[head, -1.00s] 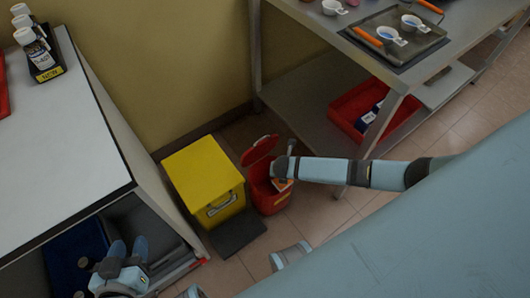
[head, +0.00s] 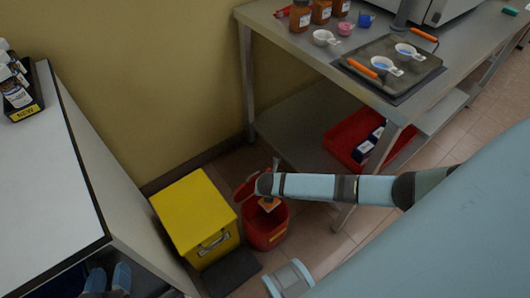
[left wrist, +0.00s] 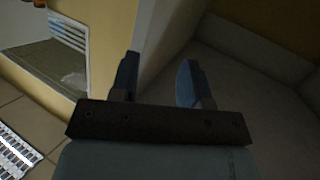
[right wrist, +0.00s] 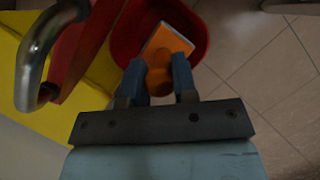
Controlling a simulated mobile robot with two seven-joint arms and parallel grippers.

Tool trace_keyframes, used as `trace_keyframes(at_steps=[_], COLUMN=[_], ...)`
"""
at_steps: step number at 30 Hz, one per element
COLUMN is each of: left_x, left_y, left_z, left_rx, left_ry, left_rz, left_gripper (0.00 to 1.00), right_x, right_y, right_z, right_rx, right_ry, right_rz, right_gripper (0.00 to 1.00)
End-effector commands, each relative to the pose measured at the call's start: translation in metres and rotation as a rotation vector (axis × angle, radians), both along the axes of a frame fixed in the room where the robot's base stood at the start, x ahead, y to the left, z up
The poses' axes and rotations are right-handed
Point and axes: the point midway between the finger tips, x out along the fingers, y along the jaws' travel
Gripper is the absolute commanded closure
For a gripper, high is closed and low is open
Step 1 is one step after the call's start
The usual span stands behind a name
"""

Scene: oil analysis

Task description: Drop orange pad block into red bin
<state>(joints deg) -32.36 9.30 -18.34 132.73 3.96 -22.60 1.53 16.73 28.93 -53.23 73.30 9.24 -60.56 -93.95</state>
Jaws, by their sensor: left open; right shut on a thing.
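The red bin (head: 264,236) stands on the floor with its lid tilted open; its round rim also shows in the right wrist view (right wrist: 200,32). The orange pad block (right wrist: 168,42) has a pale-edged pad and a round orange knob. My right gripper (right wrist: 158,76) is shut on the knob, with the pad over the bin's mouth. In the head view the block (head: 268,203) shows at the bin's opening, and my arm hides most of the right gripper. My left gripper (left wrist: 158,76) is open and empty; it also shows at the head view's lower left (head: 107,279).
A yellow bin (head: 195,212) stands against the red bin's left. A metal table (head: 290,42) with a tray of cups is at upper right, a red crate (head: 345,140) on its lower shelf. A white-topped cabinet (head: 45,190) is at left.

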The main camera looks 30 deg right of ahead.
Motion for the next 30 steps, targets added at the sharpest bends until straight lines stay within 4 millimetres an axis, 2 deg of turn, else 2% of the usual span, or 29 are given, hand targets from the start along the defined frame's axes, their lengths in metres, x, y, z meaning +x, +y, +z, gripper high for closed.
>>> trace_keyframes(at_steps=[3,12,18,25,26,29,30], left_x=[0.004,0.007,0.007,0.007,0.007,0.007,0.007], left_y=[-0.008,-0.019,-0.022,-0.022,-0.022,-0.022,-0.022], left_z=[0.012,0.045,0.054,0.054,0.054,0.054,0.054], left_rx=[-0.044,-0.131,-0.152,-0.153,-0.153,-0.153,-0.153], left_ry=[-0.073,-0.211,-0.242,-0.244,-0.244,-0.244,-0.244], left_rz=[-0.014,-0.041,-0.047,-0.048,-0.048,-0.048,-0.048], left_gripper=[0.57,0.57,0.57,0.57,0.57,0.57,0.57], right_x=[0.0,0.0,0.0,0.0,0.0,0.0,0.0], right_y=[0.0,0.0,0.0,0.0,0.0,0.0,0.0], right_z=[-0.011,-0.023,-0.025,-0.024,-0.024,-0.024,-0.024], right_rx=[0.0,0.0,0.0,-0.001,-0.001,-0.001,-0.001], right_ry=[0.0,0.0,0.0,0.001,0.001,0.001,0.001], right_rz=[0.0,-0.001,-0.001,0.0,0.0,0.0,0.0], right_gripper=[0.99,0.99,0.99,0.99,0.69,0.46,0.44])
